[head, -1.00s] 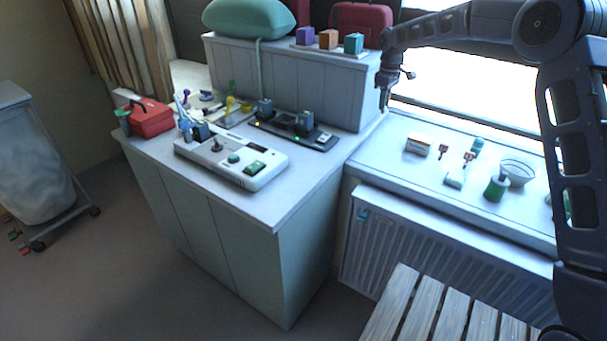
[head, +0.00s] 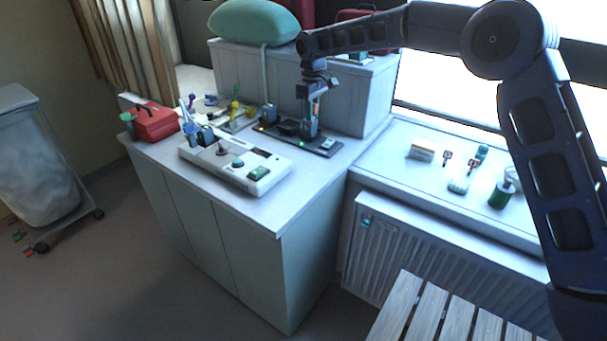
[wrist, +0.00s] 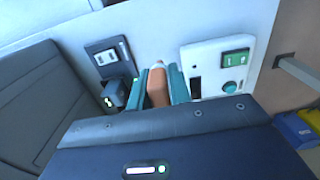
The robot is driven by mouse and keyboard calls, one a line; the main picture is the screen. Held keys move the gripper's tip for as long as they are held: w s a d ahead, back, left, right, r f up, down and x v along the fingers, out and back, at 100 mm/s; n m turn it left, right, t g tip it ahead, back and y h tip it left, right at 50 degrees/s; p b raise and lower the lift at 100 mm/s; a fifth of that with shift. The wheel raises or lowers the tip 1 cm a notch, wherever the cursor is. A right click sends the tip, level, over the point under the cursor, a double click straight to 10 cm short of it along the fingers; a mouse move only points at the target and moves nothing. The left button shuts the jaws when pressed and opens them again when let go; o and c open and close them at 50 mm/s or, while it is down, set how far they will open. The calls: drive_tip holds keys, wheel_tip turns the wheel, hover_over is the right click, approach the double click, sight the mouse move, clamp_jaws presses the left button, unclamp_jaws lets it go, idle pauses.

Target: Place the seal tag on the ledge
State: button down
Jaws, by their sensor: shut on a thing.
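My gripper (head: 309,130) is low over the back of the grey-topped cabinet, at the dark plate (head: 270,129) with small devices. In the wrist view its teal fingers (wrist: 158,78) are shut on an orange-brown piece with a pale tip (wrist: 157,88). This may be the seal tag; its shape is mostly hidden by the fingers and I cannot tell whether it touches the plate. The pale window ledge (head: 386,168) is to the right, above the radiator.
A white control box (head: 236,166) with a joystick lies in front of the plate. A red case (head: 155,122) is at the left. A raised box with a green cushion (head: 253,22) stands behind. The ledge's left end is clear. A slatted bench (head: 430,315) is at the lower right.

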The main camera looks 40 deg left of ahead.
wheel_tip(320, 180, down, 18)
drive_tip(key=shift+f, duration=0.2)
idle(0.4)
drive_tip(key=shift+f, duration=0.15)
drive_tip(key=c, duration=1.3)
unclamp_jaws()
wheel_tip(320, 180, up, 12)
drive_tip(key=shift+r, duration=0.15)
